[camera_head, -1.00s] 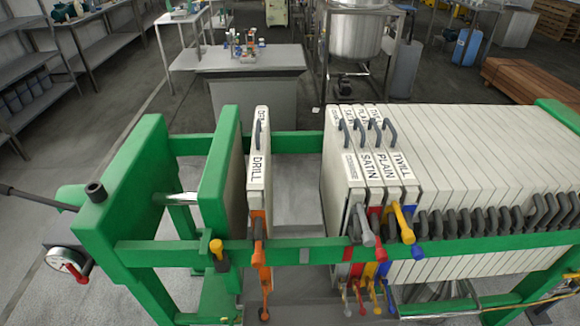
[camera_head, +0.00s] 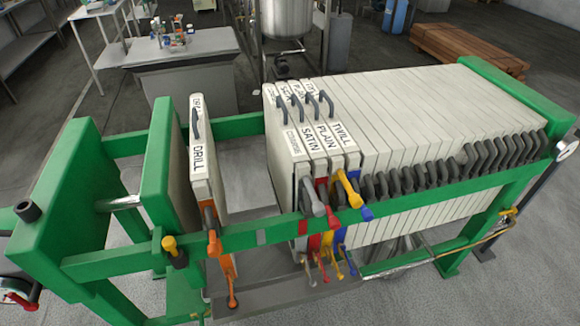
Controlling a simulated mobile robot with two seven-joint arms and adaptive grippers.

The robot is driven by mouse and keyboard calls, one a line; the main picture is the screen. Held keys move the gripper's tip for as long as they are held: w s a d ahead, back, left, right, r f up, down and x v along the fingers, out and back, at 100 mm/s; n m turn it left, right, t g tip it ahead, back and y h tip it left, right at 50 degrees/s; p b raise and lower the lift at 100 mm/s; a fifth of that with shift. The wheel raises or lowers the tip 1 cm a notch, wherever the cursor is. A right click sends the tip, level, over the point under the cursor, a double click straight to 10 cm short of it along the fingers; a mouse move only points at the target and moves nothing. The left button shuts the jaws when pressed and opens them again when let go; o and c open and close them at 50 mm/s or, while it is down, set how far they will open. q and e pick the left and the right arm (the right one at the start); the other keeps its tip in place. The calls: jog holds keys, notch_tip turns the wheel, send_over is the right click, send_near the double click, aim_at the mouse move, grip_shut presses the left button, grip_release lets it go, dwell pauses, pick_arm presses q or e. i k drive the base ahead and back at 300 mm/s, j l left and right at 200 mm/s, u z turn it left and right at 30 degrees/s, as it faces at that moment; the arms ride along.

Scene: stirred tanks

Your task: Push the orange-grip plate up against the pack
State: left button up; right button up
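The orange-grip plate (camera_head: 202,160) is a white plate labelled DRILL with a grey top handle and orange fittings on its near side. It hangs upright on the green rails, near the green follower plate (camera_head: 160,165) on its left. The pack (camera_head: 400,130) is a row of white plates at the right. Its left end plates are labelled, among them SATIN, PLAIN and TWILL, with grey, red, yellow and blue grips. A wide gap separates the orange-grip plate from the pack. Neither of my grippers shows in the head view.
The green front rail (camera_head: 270,235) runs along the near side of the press. A green end frame (camera_head: 75,190) stands at the left, with a gauge (camera_head: 15,288) at the picture's edge. A grey bench (camera_head: 185,75) with small items and a steel tank (camera_head: 287,18) stand behind.

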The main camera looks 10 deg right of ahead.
aim_at(211, 202)
jog(key=j+z, duration=0.45)
jog(key=k+j+z, duration=0.1)
jog(key=j+z, duration=0.3)
jog(key=j, duration=0.15)
jog(key=k+j+z, duration=0.15)
jog(key=j+z, duration=0.3)
jog(key=k+j, duration=0.15)
jog(key=j, duration=0.15)
jog(key=k+j, duration=0.15)
jog(key=j, duration=0.2)
jog(key=k+j, duration=0.1)
jog(key=j, duration=0.2)
